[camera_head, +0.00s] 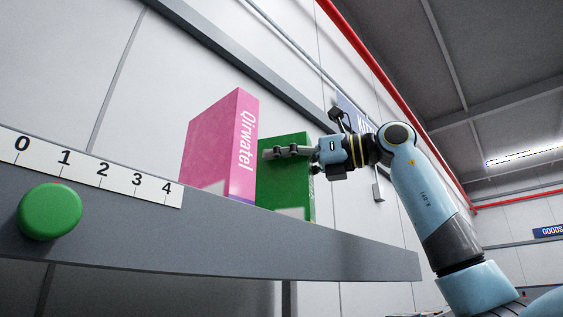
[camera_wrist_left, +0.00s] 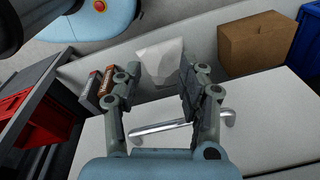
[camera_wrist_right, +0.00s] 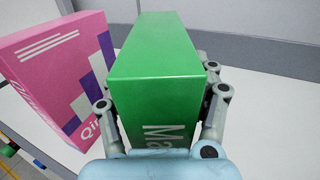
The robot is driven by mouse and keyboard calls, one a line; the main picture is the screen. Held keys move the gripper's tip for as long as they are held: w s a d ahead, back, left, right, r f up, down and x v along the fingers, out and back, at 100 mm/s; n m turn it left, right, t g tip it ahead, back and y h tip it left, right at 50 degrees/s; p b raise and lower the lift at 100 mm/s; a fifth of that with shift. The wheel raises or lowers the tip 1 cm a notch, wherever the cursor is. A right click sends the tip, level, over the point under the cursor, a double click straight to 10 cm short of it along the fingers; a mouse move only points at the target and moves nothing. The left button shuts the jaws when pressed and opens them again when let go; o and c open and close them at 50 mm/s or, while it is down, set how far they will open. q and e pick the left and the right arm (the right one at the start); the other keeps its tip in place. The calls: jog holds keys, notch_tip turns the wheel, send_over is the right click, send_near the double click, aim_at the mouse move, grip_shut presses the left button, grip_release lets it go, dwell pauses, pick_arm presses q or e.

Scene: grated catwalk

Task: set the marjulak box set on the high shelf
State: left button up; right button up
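The green box set (camera_head: 285,190) stands upright on the high grey shelf (camera_head: 330,255), right of a pink box. In the right wrist view the green box (camera_wrist_right: 155,65) shows white letters starting "Ma" and sits between the fingers. My right gripper (camera_head: 285,152) is shut on the green box near its top. It also shows in the right wrist view (camera_wrist_right: 160,110). In the head view the fingers partly cover the green box. My left gripper (camera_wrist_left: 157,85) is open and empty, above a pale surface with a metal handle; it is outside the head view.
The pink Qirwatel box (camera_head: 220,145) stands on the shelf beside the green box. A number strip (camera_head: 90,170) and a green round knob (camera_head: 50,211) are on the shelf front. A cardboard box (camera_wrist_left: 258,42) and a red bin (camera_wrist_left: 45,115) lie near my left gripper.

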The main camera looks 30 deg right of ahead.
jog(key=shift+w, duration=0.1)
jog(key=shift+r, duration=0.15)
jog(key=b+v, duration=0.5)
jog(key=v, duration=0.6)
jog(key=shift+d, duration=0.1)
jog(key=shift+s+d, duration=0.3)
jog(key=shift+s, duration=0.15)
